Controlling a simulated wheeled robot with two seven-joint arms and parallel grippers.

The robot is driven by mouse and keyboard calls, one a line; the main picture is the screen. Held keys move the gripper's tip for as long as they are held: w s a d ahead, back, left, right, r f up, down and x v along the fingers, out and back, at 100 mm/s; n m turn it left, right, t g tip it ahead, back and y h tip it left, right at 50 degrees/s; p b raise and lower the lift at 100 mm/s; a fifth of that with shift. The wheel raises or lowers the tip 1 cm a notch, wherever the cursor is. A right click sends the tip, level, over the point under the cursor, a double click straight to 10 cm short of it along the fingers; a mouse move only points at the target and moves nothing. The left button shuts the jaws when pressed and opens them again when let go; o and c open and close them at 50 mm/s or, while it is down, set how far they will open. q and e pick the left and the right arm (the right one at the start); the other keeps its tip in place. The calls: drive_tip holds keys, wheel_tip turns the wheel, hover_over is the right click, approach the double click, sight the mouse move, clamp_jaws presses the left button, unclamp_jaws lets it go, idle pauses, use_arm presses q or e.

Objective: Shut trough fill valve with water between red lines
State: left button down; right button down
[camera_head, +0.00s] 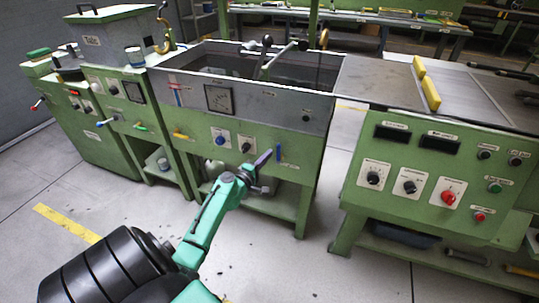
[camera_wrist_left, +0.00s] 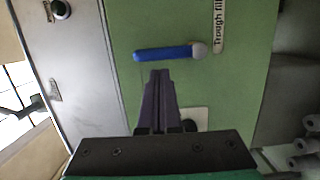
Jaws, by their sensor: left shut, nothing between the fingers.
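The trough fill valve has a blue lever handle (camera_head: 278,153) on the green front panel of the trough (camera_head: 245,98). The lever stands upright in the head view. In the left wrist view the blue lever (camera_wrist_left: 165,53) lies across the picture, its grey round end beside a label reading "Trough fill" (camera_wrist_left: 218,25). My left gripper (camera_head: 265,158) is shut and empty, just left of the lever; in the wrist view its fingertips (camera_wrist_left: 160,74) are close to the lever, with a small gap visible. A narrow level strip (camera_head: 177,95) shows red and blue; its exact water level is too small to read. My right gripper is out of view.
Left of the lever are knobs on white plates (camera_head: 221,138) and a yellow handle (camera_head: 181,135). A square dial (camera_head: 219,98) sits above. A green control console (camera_head: 428,170) stands to the right, across a floor gap. A green machine (camera_head: 132,92) stands left.

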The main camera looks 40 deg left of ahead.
sight(279, 151)
use_arm(q)
drive_tip(key=shift+w+d, duration=0.3)
drive_tip(key=shift+w, duration=0.05)
drive_tip(key=shift+w+d+r+m+g+p, duration=0.15)
drive_tip(key=shift+d+m+p, duration=0.2)
drive_tip(key=shift+m, duration=0.3)
drive_tip(key=shift+w+d+r+m+g+p, duration=0.15)
drive_tip(key=shift+d+m+p, duration=0.2)
drive_tip(key=shift+m, duration=0.3)
drive_tip(key=shift+d+m+p, duration=0.3)
drive_tip(key=shift+m+p, duration=0.3)
drive_tip(key=shift+m, duration=0.1)
drive_tip(key=d+f+m+p, duration=0.1)
drive_tip(key=m+p, duration=0.1)
drive_tip(key=m, duration=0.1)
drive_tip(key=w+d+m+g+y+p, duration=0.1)
drive_tip(key=d+m+p, duration=0.1)
drive_tip(key=m, duration=0.1)
drive_tip(key=d+f+m+g+y+p, duration=0.1)
drive_tip(key=m+p, duration=0.1)
drive_tip(key=m, duration=0.1)
drive_tip(key=shift+w+d+f+m, duration=0.25)
drive_tip(key=shift+w+f+m, duration=0.05)
idle(0.9)
drive_tip(key=shift+w+d+f+m, duration=0.15)
drive_tip(key=shift+f+m, duration=0.2)
drive_tip(key=shift+m, duration=0.35)
drive_tip(key=shift+r, duration=0.1)
